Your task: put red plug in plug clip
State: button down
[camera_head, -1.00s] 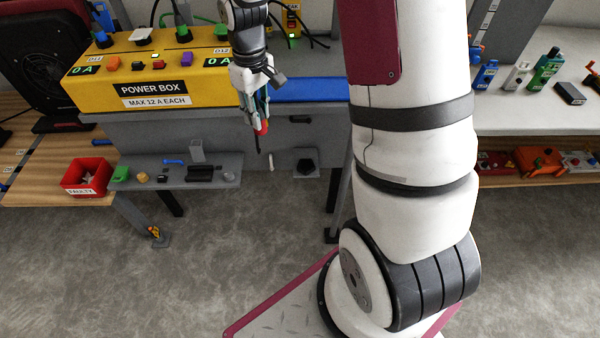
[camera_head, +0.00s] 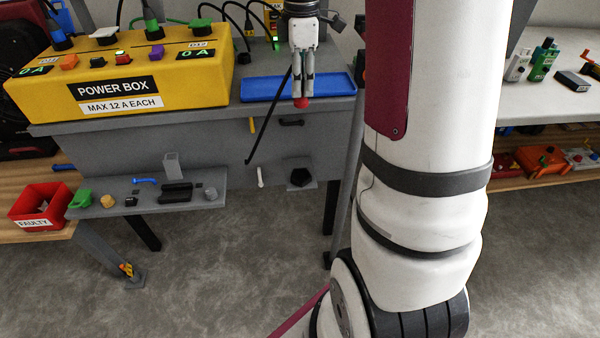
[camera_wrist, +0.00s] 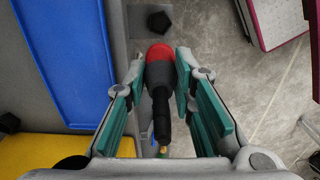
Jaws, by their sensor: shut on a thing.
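My gripper (camera_head: 303,94) is shut on the red plug (camera_head: 302,103), with the red end pointing down, in front of the blue tray at the bench's front edge. In the wrist view the plug (camera_wrist: 160,72) lies between the green-padded fingers (camera_wrist: 163,100), red head away from the wrist and dark body toward it. A black cable (camera_head: 266,122) hangs at a slant beside it. No part is clearly marked as the plug clip. Small hook-like pieces on the bench front are yellow (camera_head: 252,125), black (camera_head: 291,122) and white (camera_head: 260,177); I cannot tell which is the clip.
The yellow power box (camera_head: 120,75) stands left on the bench, the blue tray (camera_head: 298,87) right of it. Below are a grey shelf (camera_head: 150,202) with small parts, a red FAULTY bin (camera_head: 40,206) and a black pentagonal piece (camera_head: 300,176). Open floor lies in front.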

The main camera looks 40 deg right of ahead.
notch_tip(320, 180, down, 25)
jog(key=b, duration=0.8)
jog(key=shift+b, duration=0.3)
jog(key=shift+f, duration=0.1)
jog(key=shift+f, duration=0.1)
jog(key=c, duration=1.4)
grip_release()
jog(key=shift+o, duration=0.2)
